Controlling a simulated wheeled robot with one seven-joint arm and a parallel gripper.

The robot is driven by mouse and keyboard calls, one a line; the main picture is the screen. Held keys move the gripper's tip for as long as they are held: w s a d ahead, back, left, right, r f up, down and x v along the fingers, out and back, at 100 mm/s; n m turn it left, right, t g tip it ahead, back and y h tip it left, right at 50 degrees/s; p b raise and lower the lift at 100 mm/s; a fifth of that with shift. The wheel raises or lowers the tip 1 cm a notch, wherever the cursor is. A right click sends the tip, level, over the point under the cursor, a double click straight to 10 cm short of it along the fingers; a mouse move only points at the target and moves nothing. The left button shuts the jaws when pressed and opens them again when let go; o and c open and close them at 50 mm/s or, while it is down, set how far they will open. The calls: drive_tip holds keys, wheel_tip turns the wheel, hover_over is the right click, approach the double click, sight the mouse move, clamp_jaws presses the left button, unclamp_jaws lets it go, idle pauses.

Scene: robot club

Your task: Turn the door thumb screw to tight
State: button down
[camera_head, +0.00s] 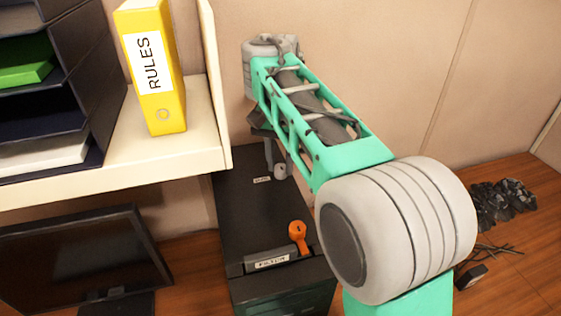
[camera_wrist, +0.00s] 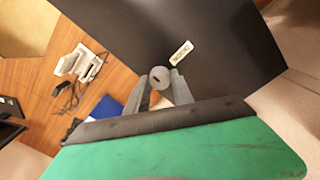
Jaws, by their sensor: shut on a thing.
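The door thumb screw (camera_wrist: 159,76) is a small round grey knob with a dark mark on its face. In the wrist view it sits between the two grey fingers of my gripper (camera_wrist: 161,82), which is shut on it. In the head view the knob (camera_head: 280,171) shows at the top of the black machine (camera_head: 238,215), just below my gripper (camera_head: 270,158); the fingers are partly hidden by my arm. A small white label (camera_wrist: 181,53) is on the black surface beside the knob; its text is too small to read.
An orange lever (camera_head: 298,235) stands by a FILTER label (camera_head: 268,262) on the machine's near end. A cream shelf (camera_head: 130,160) with a yellow RULES binder (camera_head: 155,70) is close on the left. A monitor (camera_head: 75,262) stands below it. Black clutter (camera_head: 503,200) lies right.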

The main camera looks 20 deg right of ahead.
idle(0.4)
drive_tip(key=c, duration=1.1)
unclamp_jaws()
